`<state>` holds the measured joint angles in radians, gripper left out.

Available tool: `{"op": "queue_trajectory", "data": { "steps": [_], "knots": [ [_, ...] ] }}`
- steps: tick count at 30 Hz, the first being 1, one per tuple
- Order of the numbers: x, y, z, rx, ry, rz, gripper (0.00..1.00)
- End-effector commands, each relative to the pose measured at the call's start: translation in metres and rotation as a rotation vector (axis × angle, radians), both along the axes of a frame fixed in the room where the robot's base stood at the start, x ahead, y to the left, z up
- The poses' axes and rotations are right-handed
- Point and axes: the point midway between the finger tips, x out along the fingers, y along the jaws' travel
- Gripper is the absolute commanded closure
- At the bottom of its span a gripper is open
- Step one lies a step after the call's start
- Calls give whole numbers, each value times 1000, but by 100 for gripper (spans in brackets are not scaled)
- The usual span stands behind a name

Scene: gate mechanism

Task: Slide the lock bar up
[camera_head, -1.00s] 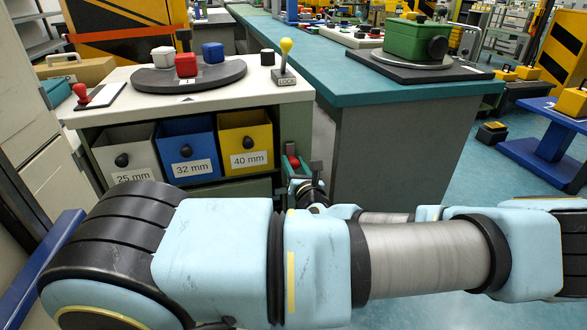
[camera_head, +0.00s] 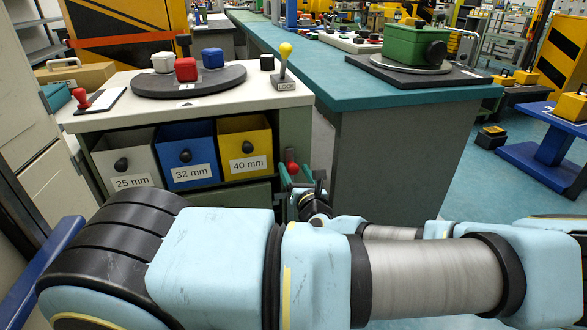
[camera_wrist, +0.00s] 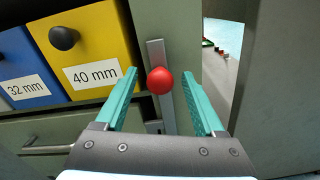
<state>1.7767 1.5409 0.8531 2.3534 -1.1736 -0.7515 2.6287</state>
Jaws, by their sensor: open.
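The lock bar (camera_wrist: 167,108) is a narrow upright grey metal strip on the green-grey post at the cabinet's right edge, with a round red knob (camera_wrist: 160,80) on it. The knob also shows low beside the cabinet in the head view (camera_head: 292,168). My gripper (camera_wrist: 160,73) is open in the wrist view, with one teal finger left of the knob and the other right of it. Neither finger visibly touches the knob. My gripper hides part of the bar's lower end. In the head view my arm hides much of the cabinet's lower front.
A yellow 40 mm bin (camera_head: 245,150) and a blue 32 mm bin (camera_head: 187,152) sit left of the bar. A yellow-knobbed lever marked LOCK (camera_head: 284,68) stands on the cabinet top above. The teal-topped bench (camera_head: 400,150) stands close on the right, leaving a narrow gap.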

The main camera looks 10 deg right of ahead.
Motion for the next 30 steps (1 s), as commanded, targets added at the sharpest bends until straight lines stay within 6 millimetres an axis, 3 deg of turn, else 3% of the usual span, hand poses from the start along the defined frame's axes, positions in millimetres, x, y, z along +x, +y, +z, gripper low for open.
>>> {"op": "queue_trajectory", "data": {
  "steps": [6,13,18,30],
  "knots": [
    [-43,-7,-2,0,2,-6,29],
    [-77,-11,-1,-2,0,-3,29],
    [-87,-11,0,0,-1,-1,29],
    [-86,-6,-6,-30,28,23,29]
  ]
}}
